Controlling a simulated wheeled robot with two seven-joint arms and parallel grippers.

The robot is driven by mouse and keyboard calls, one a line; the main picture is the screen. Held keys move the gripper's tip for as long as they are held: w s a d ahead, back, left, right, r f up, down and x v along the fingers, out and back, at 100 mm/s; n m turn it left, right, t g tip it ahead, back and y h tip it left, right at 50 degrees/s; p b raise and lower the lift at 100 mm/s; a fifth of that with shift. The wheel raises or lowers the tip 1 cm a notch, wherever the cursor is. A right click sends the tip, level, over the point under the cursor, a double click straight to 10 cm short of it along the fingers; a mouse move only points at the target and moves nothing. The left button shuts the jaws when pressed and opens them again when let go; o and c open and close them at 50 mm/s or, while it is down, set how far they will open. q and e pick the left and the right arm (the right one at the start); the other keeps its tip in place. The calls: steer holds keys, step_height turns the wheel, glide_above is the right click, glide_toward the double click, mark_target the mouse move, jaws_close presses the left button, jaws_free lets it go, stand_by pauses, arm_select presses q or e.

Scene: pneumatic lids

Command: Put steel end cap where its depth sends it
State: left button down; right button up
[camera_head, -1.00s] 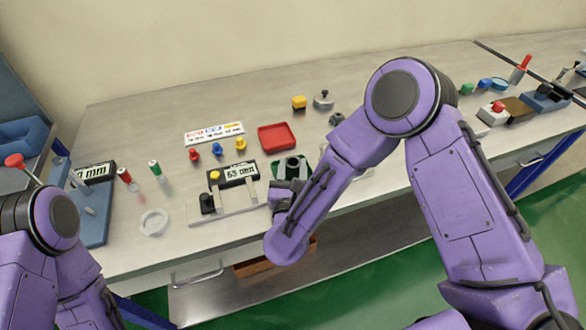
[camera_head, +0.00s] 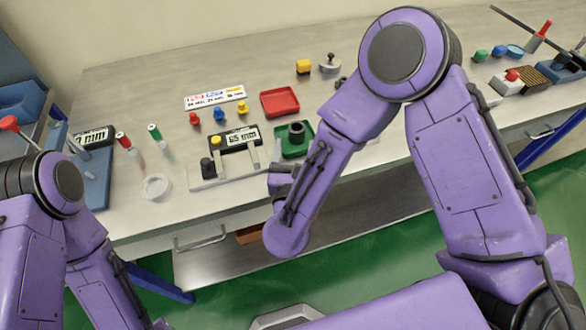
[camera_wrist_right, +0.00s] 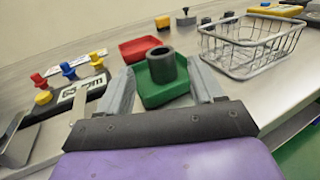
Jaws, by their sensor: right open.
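A dark steel-grey hollow end cap (camera_head: 297,131) stands in a green tray (camera_head: 281,154). The cap (camera_wrist_right: 160,63) and tray (camera_wrist_right: 150,98) also show in the right wrist view. My right gripper (camera_head: 281,181) is at the bench's front edge, just in front of the tray. In the wrist view its fingers (camera_wrist_right: 161,80) are open and apart, with cap and tray seen beyond the gap. A gauge with a 65 mm display (camera_head: 238,139) stands left of the tray. My left arm shows at the left, but its gripper is out of view.
A red tray (camera_head: 279,102) lies behind the green one. A legend card (camera_head: 214,97) and small red, blue and yellow knobbed pieces are to its left. A wire basket (camera_wrist_right: 252,50) stands right of the green tray.

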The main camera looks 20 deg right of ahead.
steer(key=b+v, duration=0.1)
steer(key=v, duration=0.5)
steer(key=shift+a, duration=0.1)
steer(key=shift+s+a+r, duration=0.1)
steer(key=shift+s+r, duration=0.05)
steer(key=shift+s, duration=0.3)
steer(key=shift+s, duration=0.1)
